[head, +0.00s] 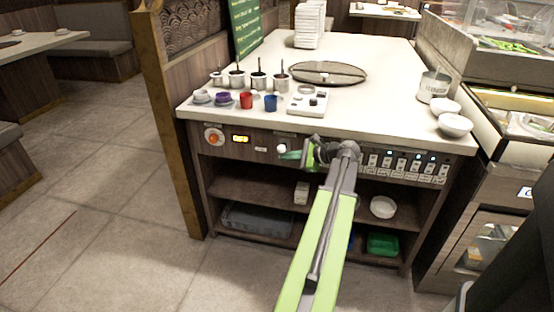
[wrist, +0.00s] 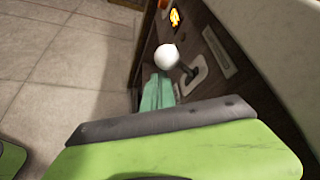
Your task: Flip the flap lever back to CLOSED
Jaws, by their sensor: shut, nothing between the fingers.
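The flap lever is a white ball knob (head: 281,148) on a short dark stem, on the front panel below the counter. In the wrist view the knob (wrist: 166,56) stands out from a pale slotted plate (wrist: 198,72). My gripper (head: 289,155) is at the panel, just right of and slightly below the knob. In the wrist view its teal fingertips (wrist: 157,92) are shut together, empty, just below the knob. I cannot tell whether they touch the lever. The label beside the plate is too blurred to read.
An orange-red knob (head: 214,137) and a lit display (head: 240,139) are left of the lever. A row of switches (head: 402,165) is to its right. The counter (head: 385,85) above holds sauce pots, cups and bowls. Open shelves (head: 250,188) are below. The floor at left is clear.

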